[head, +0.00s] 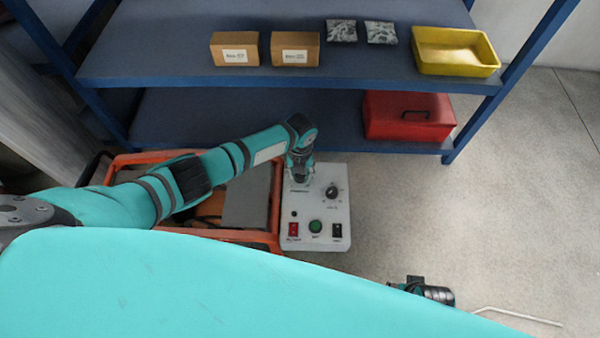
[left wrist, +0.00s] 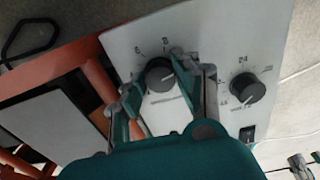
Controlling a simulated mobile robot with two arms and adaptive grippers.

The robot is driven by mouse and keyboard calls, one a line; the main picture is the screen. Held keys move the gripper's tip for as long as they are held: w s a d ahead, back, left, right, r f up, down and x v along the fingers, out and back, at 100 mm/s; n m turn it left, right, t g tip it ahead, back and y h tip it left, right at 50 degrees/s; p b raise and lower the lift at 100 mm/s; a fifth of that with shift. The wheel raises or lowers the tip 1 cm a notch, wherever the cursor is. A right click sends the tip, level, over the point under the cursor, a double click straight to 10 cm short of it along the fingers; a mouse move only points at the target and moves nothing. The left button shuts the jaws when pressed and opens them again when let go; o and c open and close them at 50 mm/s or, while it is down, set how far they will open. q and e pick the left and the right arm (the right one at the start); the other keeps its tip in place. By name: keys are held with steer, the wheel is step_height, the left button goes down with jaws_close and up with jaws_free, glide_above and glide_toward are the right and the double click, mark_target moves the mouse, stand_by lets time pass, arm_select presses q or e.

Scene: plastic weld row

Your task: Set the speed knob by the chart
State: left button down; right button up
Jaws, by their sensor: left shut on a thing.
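A light grey control panel (head: 318,220) stands below the shelf. My left gripper (head: 300,172) reaches down over its upper left part. In the left wrist view, my left gripper (left wrist: 165,82) is shut on a round black knob (left wrist: 159,74) with a pale pointer line; printed numbers surround it. A second black knob (head: 332,190) is to the right on the panel, also seen in the left wrist view (left wrist: 247,88), untouched. The labels are too blurred to tell surely which is the speed knob. No chart is recognisable. My right gripper (head: 430,291) shows only partly, low in the head view.
The panel has a red switch (head: 293,229), a green button (head: 316,227) and a black switch (head: 337,230). An orange frame (head: 276,205) borders it on the left. The blue shelf (head: 160,70) holds cartons, bags, a yellow bin (head: 455,68) and a red box (head: 408,117). Floor at right is mostly clear.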

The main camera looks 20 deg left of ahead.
arm_select(q)
steer(key=shift+w, duration=0.1)
stand_by(0.3)
steer(key=c, duration=1)
jaws_free()
steer(key=shift+o, duration=0.2)
step_height(320, 180, up, 12)
